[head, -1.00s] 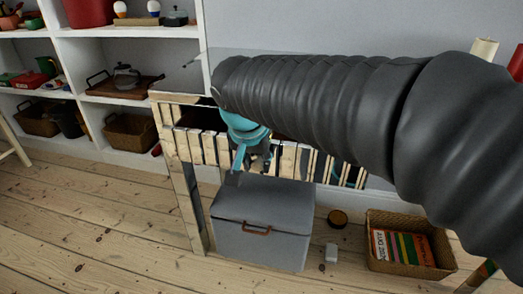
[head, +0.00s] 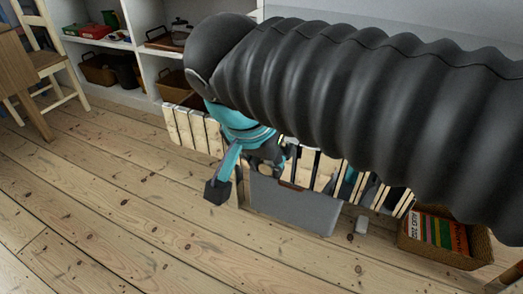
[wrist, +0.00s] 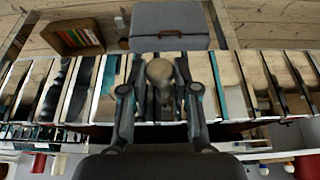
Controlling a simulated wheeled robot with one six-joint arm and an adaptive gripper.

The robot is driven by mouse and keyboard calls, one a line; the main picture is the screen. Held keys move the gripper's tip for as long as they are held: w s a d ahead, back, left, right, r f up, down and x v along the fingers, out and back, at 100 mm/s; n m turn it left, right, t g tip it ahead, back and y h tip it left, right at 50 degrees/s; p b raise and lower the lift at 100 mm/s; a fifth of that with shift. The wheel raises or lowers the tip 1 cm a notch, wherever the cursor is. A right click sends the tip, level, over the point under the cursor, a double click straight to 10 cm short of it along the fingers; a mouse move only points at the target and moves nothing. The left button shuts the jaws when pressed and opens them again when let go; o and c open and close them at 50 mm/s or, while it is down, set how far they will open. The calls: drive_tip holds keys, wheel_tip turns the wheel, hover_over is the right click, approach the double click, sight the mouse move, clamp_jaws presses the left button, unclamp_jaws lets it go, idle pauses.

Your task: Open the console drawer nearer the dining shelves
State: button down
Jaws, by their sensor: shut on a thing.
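The console's slatted wooden drawer front (head: 193,130) runs across the head view, partly behind my arm. It also crosses the wrist view (wrist: 225,85). My gripper (wrist: 160,88) is shut on a round wooden knob (wrist: 160,71) at this front. In the head view my gripper (head: 265,155) is mostly covered by my arm, and the knob is hidden. The front seems to stand out over the lid of a grey box, with a dark gap behind it in the wrist view. The dining shelves (head: 145,50) stand at the back left.
A chair (head: 45,65) is far left. The floorboards in front are clear.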

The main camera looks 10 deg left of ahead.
drive_tip(key=shift+s, duration=0.15)
drive_tip(key=c, duration=0.9)
unclamp_jaws()
drive_tip(key=shift+o, duration=0.2)
drive_tip(key=shift+r, duration=0.1)
drive_tip(key=v, duration=1.2)
